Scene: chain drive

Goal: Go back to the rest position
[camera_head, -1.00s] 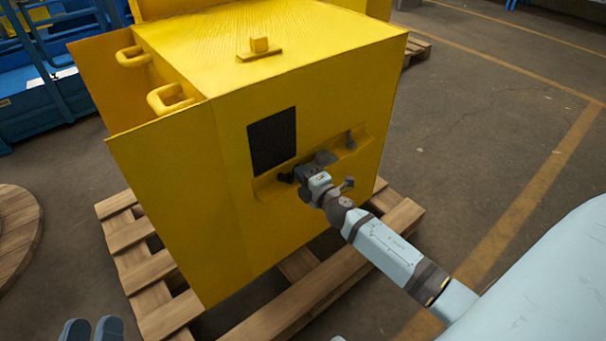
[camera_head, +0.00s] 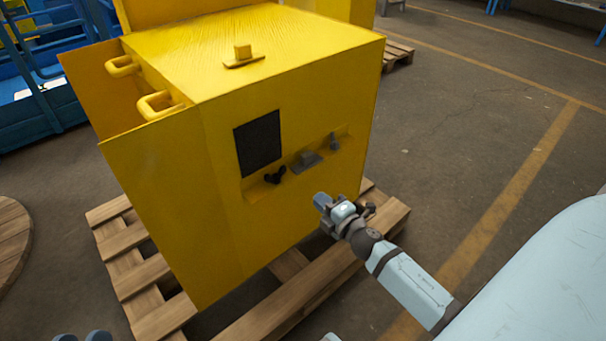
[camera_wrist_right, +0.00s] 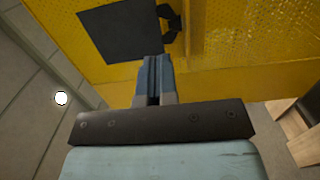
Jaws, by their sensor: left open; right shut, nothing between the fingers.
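My right gripper (camera_head: 322,202) is shut and empty, in front of the yellow cabinet (camera_head: 225,190) and apart from its control panel. In the right wrist view the right gripper's fingers (camera_wrist_right: 153,77) are pressed together, pointing toward the cabinet (camera_wrist_right: 240,35). The rest of the left arm is out of view.
The cabinet's front has a black panel (camera_head: 257,144), a black knob (camera_head: 275,176) and grey levers (camera_head: 307,160). It stands on a wooden pallet (camera_head: 155,321). A blue metal frame (camera_head: 27,112) stands at the upper left. Open floor (camera_head: 470,130) lies to the right.

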